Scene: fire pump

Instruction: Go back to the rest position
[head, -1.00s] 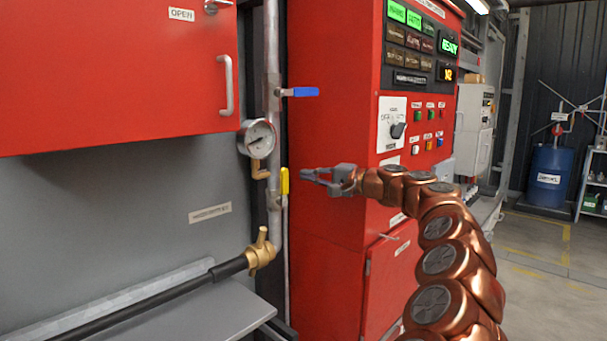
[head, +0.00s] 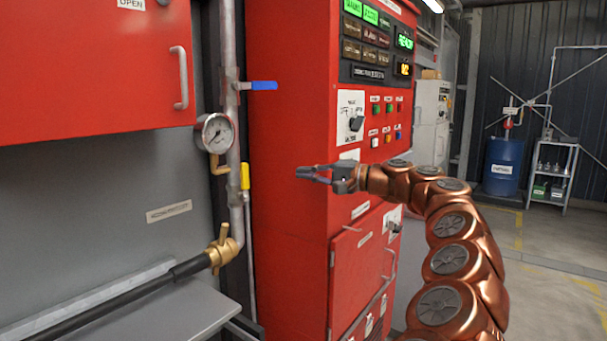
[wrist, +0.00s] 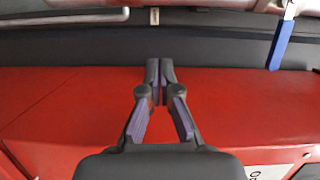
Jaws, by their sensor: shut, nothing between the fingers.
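My gripper (head: 312,174) is in the middle of the head view, at the end of my copper-coloured arm, in front of the red control cabinet (head: 290,120). Its fingertips point left, toward the pipe. In the wrist view my gripper (wrist: 160,66) has its fingertips together with nothing between them. The red cabinet face (wrist: 60,110) fills the area behind it. The gripper appears apart from the valves and the gauge.
Left of the gripper, a vertical pipe (head: 231,60) carries a blue lever (head: 263,86), a pressure gauge (head: 215,134), a yellow lever (head: 245,176) and a brass valve (head: 221,247). A blue drum (head: 502,167) and a shelf (head: 553,175) stand far right. Open floor lies at right.

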